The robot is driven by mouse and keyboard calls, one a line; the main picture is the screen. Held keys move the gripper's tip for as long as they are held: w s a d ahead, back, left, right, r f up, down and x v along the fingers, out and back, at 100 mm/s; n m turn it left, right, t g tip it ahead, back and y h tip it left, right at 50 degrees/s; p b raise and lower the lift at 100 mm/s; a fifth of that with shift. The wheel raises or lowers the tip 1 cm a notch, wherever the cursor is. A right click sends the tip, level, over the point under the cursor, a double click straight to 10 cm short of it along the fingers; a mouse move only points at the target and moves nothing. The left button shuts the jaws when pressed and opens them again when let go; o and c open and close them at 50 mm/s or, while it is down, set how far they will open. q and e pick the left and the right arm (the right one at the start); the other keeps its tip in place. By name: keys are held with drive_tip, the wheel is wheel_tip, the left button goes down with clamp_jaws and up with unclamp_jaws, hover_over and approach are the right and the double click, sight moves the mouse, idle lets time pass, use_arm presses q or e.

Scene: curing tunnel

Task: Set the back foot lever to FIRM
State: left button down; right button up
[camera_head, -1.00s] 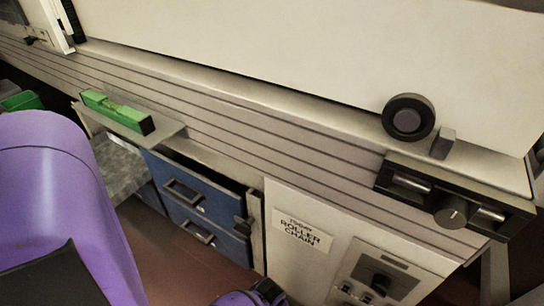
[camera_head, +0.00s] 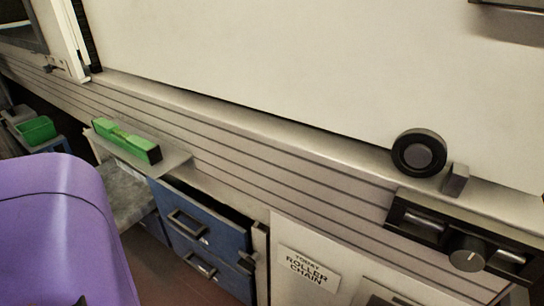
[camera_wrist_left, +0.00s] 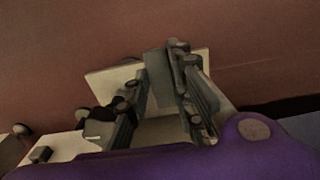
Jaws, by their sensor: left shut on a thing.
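In the left wrist view my left gripper (camera_wrist_left: 160,88) has its two dark fingers on either side of a grey block (camera_wrist_left: 157,72), shut on it. The block stands against a pale flat plate (camera_wrist_left: 105,82) over a red-brown floor. I cannot tell from its shape whether this block is the back foot lever, and no FIRM marking is legible. In the head view my purple left arm fills the lower left, and its gripper is out of frame. My right gripper is in neither view.
A long ribbed pale rail crosses the head view. A green level (camera_head: 126,140) lies on a small shelf above blue drawers (camera_head: 205,225). At right are a black round knob (camera_head: 419,152) and a dark control panel (camera_head: 410,217). A green bin (camera_head: 36,130) is at far left.

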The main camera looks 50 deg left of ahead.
use_arm(q)
drive_tip(key=shift+a+m, duration=0.1)
drive_tip(key=shift+m, duration=0.2)
drive_tip(key=m, duration=0.1)
drive_tip(key=a+m+p, duration=0.1)
drive_tip(key=shift+r+m+p, duration=0.1)
drive_tip(key=shift+m+p, duration=0.2)
drive_tip(key=shift+m, duration=0.1)
drive_tip(key=shift+a+m, duration=0.3)
drive_tip(key=shift+m, duration=0.5)
drive_tip(key=m, duration=0.1)
drive_tip(key=a+m, duration=0.1)
drive_tip(key=shift+w+m+p, duration=0.1)
drive_tip(key=shift+m+p, duration=0.3)
drive_tip(key=m, duration=0.3)
drive_tip(key=w+a+m, duration=0.1)
drive_tip(key=shift+m, duration=0.3)
drive_tip(key=m, duration=0.1)
drive_tip(key=m+b, duration=0.1)
drive_tip(key=m, duration=0.1)
drive_tip(key=shift+w+a, duration=0.35)
drive_tip(key=shift+w, duration=0.05)
drive_tip(key=shift+w+m+b, duration=0.3)
drive_tip(key=shift+w+m, duration=0.05)
drive_tip(key=shift+m, duration=0.95)
